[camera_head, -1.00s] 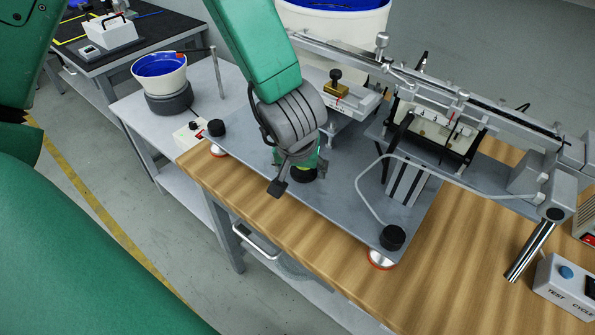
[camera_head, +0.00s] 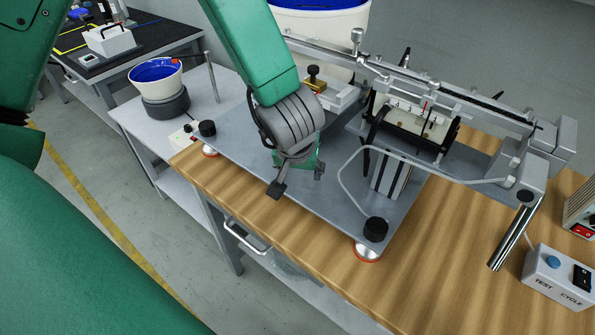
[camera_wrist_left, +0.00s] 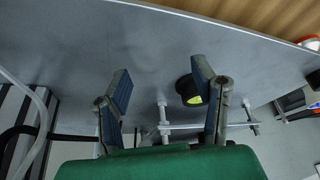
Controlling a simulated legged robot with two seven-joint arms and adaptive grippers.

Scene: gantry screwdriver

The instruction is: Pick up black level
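The black level (camera_wrist_left: 187,91) is a small round black piece with a yellow-green window. It shows in the left wrist view on the grey metal plate, close to the right-hand finger and partly behind it. My left gripper (camera_wrist_left: 160,95) is open, with its two fingers apart and nothing held between them. In the head view my left gripper (camera_head: 298,178) points down over the plate's front part, and the level is hidden behind it. My right gripper is not in view.
The grey plate (camera_head: 325,205) stands on the wooden bench (camera_head: 290,235) with black knobs (camera_head: 376,229) at its corners. A metal gantry (camera_head: 440,90) and a bent tube (camera_head: 345,180) stand to the right. A test box (camera_head: 555,275) is at the far right.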

